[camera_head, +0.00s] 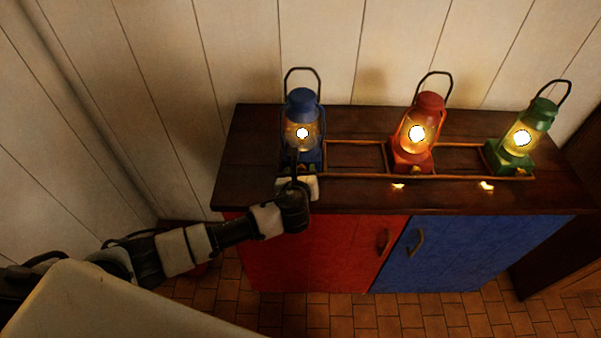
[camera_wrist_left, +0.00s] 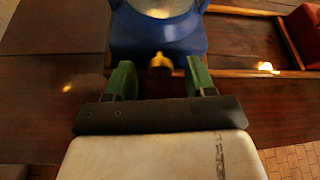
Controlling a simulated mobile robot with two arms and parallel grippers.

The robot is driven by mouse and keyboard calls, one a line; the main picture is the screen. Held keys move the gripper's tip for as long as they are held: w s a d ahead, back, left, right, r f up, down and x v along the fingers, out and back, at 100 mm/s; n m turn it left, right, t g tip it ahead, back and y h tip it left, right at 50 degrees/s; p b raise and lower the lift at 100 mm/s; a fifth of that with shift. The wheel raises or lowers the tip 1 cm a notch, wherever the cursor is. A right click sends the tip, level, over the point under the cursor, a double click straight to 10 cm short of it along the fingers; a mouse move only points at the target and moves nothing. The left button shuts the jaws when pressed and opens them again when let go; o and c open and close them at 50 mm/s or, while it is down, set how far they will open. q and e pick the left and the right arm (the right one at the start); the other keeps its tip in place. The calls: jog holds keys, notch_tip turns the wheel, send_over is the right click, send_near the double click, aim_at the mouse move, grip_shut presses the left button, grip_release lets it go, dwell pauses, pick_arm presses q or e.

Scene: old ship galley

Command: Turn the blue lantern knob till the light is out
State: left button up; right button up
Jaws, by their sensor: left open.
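The blue lantern (camera_head: 303,118) stands upright at the left end of the cabinet top, and its light is lit. Its blue base also shows in the left wrist view (camera_wrist_left: 130,42). A brass knob (camera_wrist_left: 160,64) sticks out from the front of that base. My left gripper (camera_wrist_left: 160,78) is open, with one green finger on each side of the knob and a gap to it. In the head view my left gripper (camera_head: 299,178) is right at the front of the lantern's base and hides the knob. My right gripper is not in view.
A lit red lantern (camera_head: 425,118) and a lit green lantern (camera_head: 525,130) stand to the right in the wooden rail frame (camera_head: 357,142). The dark cabinet top (camera_head: 375,190) has bare room in front. Red (camera_head: 320,250) and blue (camera_head: 470,250) doors are below.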

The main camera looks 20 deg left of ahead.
pick_arm(q)
jog(key=c, duration=0.9)
jog(key=shift+a+f+n+t+h+b, duration=0.15)
jog(key=shift+n+t+h+b, duration=0.15)
jog(key=shift+n+h, duration=0.7)
jog(key=shift+c, duration=0.2)
jog(key=shift+n, duration=0.4)
jog(key=o, duration=0.9)
jog(key=shift+o, duration=0.2)
jog(key=shift+s, duration=0.1)
jog(key=v, duration=1)
jog(key=shift+s, duration=0.35)
